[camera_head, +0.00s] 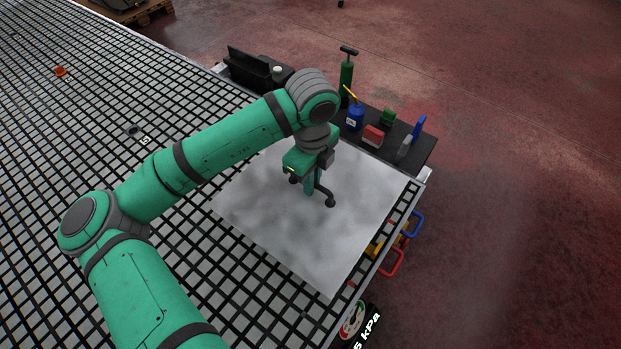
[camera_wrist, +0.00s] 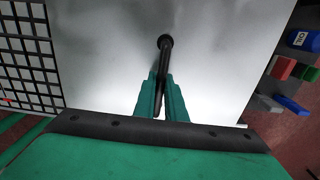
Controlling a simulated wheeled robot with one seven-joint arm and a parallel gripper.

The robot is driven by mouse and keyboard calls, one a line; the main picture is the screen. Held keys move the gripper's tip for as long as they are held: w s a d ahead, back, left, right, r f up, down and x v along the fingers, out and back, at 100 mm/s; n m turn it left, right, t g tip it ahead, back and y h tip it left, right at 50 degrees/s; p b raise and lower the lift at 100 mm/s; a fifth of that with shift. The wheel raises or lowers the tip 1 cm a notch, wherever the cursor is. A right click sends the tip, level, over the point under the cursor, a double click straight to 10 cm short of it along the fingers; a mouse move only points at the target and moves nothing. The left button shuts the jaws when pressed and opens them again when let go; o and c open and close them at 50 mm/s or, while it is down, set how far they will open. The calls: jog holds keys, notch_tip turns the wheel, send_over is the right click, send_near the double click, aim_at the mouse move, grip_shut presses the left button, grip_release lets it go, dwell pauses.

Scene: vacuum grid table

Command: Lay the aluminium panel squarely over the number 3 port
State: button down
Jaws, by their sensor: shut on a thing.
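The aluminium panel (camera_head: 265,225) is a large grey square sheet over the right end of the black grid table (camera_head: 60,180). I cannot tell whether it rests flat on the grid or is slightly raised. It also fills most of the wrist view (camera_wrist: 100,70). My gripper (camera_head: 310,188) is over the middle of the panel. Its green fingers (camera_wrist: 161,100) are shut on a black handle (camera_wrist: 164,55) with round ends, which stands at the panel's surface. No number 3 port shows; the panel and my arm hide part of the grid.
A dark round port (camera_head: 133,130) with a small numeral, seemingly 5, lies left of my arm. A black side shelf (camera_head: 415,150) holds a blue can (camera_head: 355,117), a green pump (camera_head: 346,75) and small blocks. A gauge (camera_head: 352,320) and coloured handles line the near right edge.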

aim_at(311, 200)
jog(key=shift+s, duration=0.3)
jog(key=shift+w+f, duration=0.1)
jog(key=shift+f, duration=3.6)
jog(key=shift+f, duration=0.75)
jog(key=c, duration=1.7)
grip_release()
jog(key=shift+c, duration=0.2)
notch_tip(311, 200, up, 11)
jog(key=shift+f, duration=0.15)
